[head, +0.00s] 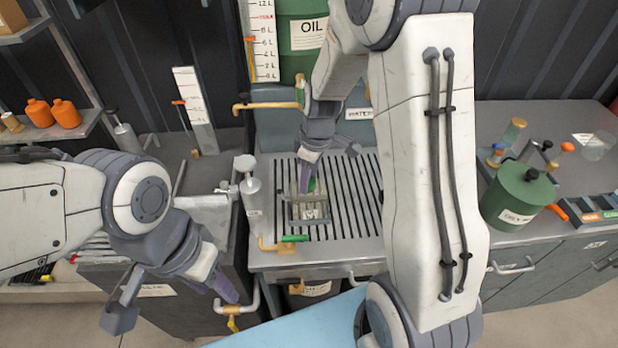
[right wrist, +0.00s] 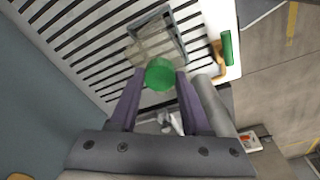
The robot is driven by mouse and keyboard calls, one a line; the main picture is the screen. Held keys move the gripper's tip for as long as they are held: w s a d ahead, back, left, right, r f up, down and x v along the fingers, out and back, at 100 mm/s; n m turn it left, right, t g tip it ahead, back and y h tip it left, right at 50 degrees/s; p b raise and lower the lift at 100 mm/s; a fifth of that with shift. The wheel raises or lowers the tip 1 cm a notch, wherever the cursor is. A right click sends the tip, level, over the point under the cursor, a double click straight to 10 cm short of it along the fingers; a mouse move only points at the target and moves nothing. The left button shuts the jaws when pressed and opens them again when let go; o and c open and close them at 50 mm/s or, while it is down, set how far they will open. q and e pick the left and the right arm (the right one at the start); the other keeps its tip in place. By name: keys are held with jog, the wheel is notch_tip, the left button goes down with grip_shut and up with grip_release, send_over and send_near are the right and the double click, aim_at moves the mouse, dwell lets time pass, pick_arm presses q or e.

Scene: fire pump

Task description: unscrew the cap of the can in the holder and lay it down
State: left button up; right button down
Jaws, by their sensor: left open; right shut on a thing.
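A pale, see-through can (right wrist: 148,48) stands in a metal holder (head: 308,221) on the slatted grate. My right gripper (head: 310,180) reaches down over the holder and is shut on the green cap (right wrist: 160,74). The cap also shows in the head view as a small green patch (head: 312,186) between the fingers. The cap is right at the can's top; I cannot tell whether it is still threaded on. My left gripper (head: 177,304) is open and empty at the lower left, apart from the holder.
A grey slatted grate (head: 345,205) surrounds the holder, with free room on its right. A green-handled tap (head: 290,240) is at its front edge. A dark green can (head: 518,196) and small items stand on the right counter. Orange bottles (head: 65,113) sit on the left shelf.

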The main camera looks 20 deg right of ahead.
jog(key=shift+w+f+n+b, duration=0.15)
jog(key=shift+n+b, duration=0.3)
jog(key=shift+n, duration=1.55)
jog(key=n+b, duration=0.1)
jog(key=n, duration=0.2)
jog(key=shift+g, duration=0.4)
jog(key=shift+n, duration=0.8)
jog(key=shift+n+b, duration=0.3)
jog(key=shift+n, duration=0.4)
jog(key=n, duration=0.3)
jog(key=shift+r+g, duration=0.2)
jog(key=shift+g, duration=0.1)
